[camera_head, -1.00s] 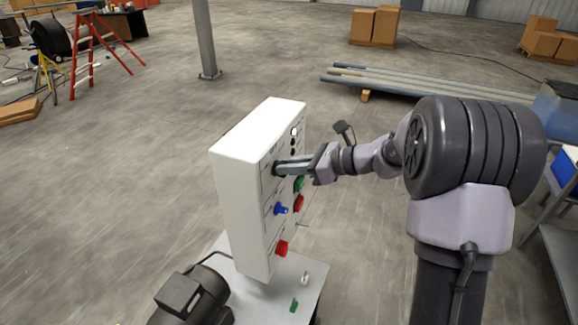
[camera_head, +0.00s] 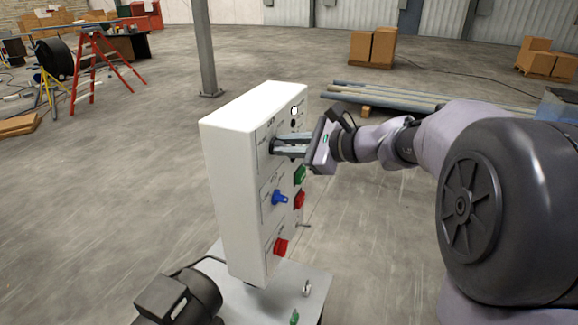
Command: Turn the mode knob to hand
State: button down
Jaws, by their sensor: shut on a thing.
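A white control box (camera_head: 228,180) stands upright, its panel facing right. A dark knob (camera_head: 273,147) is at the panel's upper left, mostly hidden by my fingers. My gripper (camera_head: 280,146) reaches in from the right and is shut on this knob, with both fingers showing, one above the other. The labels around the knob are too small to read, so I cannot tell its setting. A blue knob (camera_head: 280,197) sits lower on the same panel, clear of my gripper.
A green button (camera_head: 299,175), a red button (camera_head: 299,200) and a larger red knob (camera_head: 280,246) are on the panel below my gripper. A dark motor (camera_head: 180,296) is beside the box's base. Small parts lie on the grey base plate (camera_head: 262,300).

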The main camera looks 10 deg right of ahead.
jog(key=b, duration=0.2)
jog(key=n+b, duration=0.1)
jog(key=b, duration=0.1)
jog(key=shift+s+a+f+t, duration=0.1)
jog(key=shift+f+t, duration=0.2)
jog(key=shift+t, duration=0.1)
jog(key=shift+r+n+b, duration=0.15)
jog(key=shift+n+b, duration=0.2)
jog(key=shift+n, duration=0.05)
jog(key=c, duration=1.4)
grip_release()
jog(key=shift+o, duration=0.2)
jog(key=shift+a, duration=0.15)
jog(key=p+v, duration=0.2)
jog(key=v, duration=1.5)
jog(key=shift+s+p, duration=0.25)
jog(key=shift+p, duration=0.05)
